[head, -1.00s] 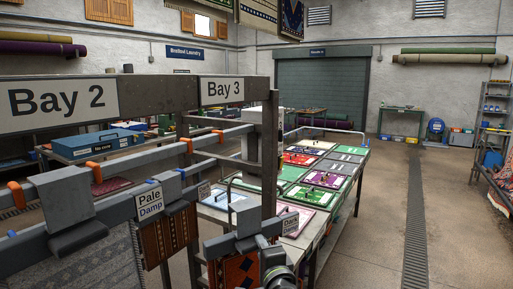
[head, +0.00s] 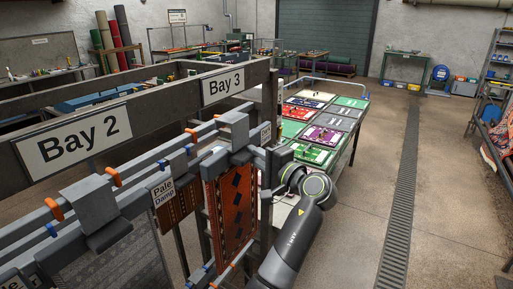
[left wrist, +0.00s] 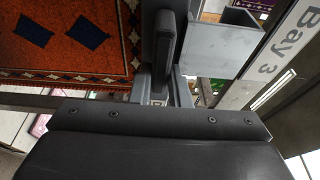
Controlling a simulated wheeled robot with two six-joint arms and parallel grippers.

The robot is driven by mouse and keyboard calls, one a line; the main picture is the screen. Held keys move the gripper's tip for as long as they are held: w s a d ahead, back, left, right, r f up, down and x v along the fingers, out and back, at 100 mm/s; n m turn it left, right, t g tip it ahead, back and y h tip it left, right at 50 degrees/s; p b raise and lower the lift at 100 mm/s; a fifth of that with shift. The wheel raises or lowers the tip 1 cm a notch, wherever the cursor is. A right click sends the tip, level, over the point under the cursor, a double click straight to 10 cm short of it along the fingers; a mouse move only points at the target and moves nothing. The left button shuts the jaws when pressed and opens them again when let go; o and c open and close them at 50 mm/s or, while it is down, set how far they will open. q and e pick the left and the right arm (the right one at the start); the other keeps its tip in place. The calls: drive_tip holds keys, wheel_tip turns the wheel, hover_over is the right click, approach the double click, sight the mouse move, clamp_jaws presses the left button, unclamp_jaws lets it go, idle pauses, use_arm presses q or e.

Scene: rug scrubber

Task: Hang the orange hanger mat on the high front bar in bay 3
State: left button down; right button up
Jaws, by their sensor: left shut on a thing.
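The orange hanger mat (head: 231,212), with dark blue diamonds, hangs upright near the Bay 3 end of the rack in the head view. Its grey hanger top is close to the bars; whether it rests on one I cannot tell. My left gripper (head: 254,158) comes from the right and is shut on the hanger part at the mat's upper edge. In the left wrist view the mat (left wrist: 65,38) is at upper left, beside the dark finger (left wrist: 165,45). The Bay 3 sign (head: 223,85) is on the beam above. My right gripper is not in view.
The Bay 2 sign (head: 75,143) is on the beam at left. A grey mat (head: 105,268) and a brown patterned mat (head: 176,211) with a Pale Damp label (head: 163,191) hang to the left. A rack post (head: 268,150) stands close behind the gripper. Open floor (head: 350,235) is at right.

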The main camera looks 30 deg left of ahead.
sight(228, 146)
use_arm(q)
drive_tip(key=shift+w+a+r+p, duration=0.1)
drive_tip(key=shift+a+p, duration=0.1)
drive_tip(key=shift+a, duration=1.25)
drive_tip(key=shift+w+a+p, duration=0.15)
drive_tip(key=shift+a+p, duration=0.05)
drive_tip(key=shift+a, duration=1.25)
drive_tip(key=shift+w+a+r+p, duration=0.1)
drive_tip(key=shift+a+p, duration=0.1)
drive_tip(key=shift+a, duration=1.25)
drive_tip(key=shift+a+f, duration=0.15)
drive_tip(key=shift+f, duration=0.2)
drive_tip(key=shift+f+b, duration=0.8)
drive_tip(key=shift+f, duration=0.15)
drive_tip(key=shift+d, duration=0.35)
drive_tip(key=shift+f, duration=0.45)
